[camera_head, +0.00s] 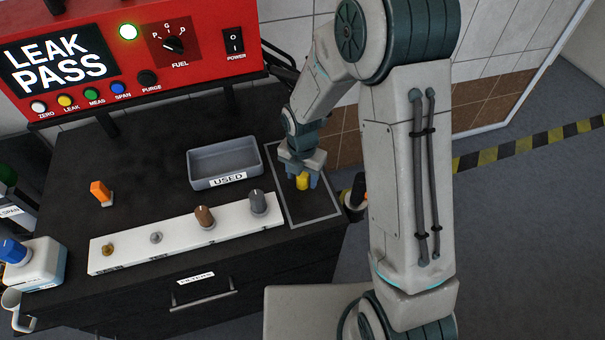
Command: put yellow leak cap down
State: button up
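The yellow leak cap (302,182) is over the grey-outlined rectangle at the right end of the black bench top. My gripper (301,181) points down with its blue-grey fingers on either side of the cap. The fingers appear to be closed on it. The cap is upright and at or very near the surface; I cannot tell whether it touches. The outlined rectangle (318,207) is otherwise bare.
A grey tray labelled USED (207,180) lies just left of my gripper. A white strip (130,257) with several knobs and fittings runs in front. The red tester (120,75) reading LEAK PASS stands behind.

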aim_at(302, 175)
notch_tip(302, 175, up, 12)
jog(key=s+d+r+m+t, duration=0.1)
jog(key=s+d+r+m, duration=0.4)
jog(key=m, duration=1)
jog(key=s+d+r+m+t, duration=0.2)
jog(key=s+d+r+m, duration=0.3)
jog(key=s+d+m, duration=0.3)
jog(key=s+m, duration=0.3)
jog(key=m, duration=0.4)
jog(key=shift+s+d+r, duration=0.2)
jog(key=shift+r, duration=0.05)
jog(key=shift+a, duration=0.1)
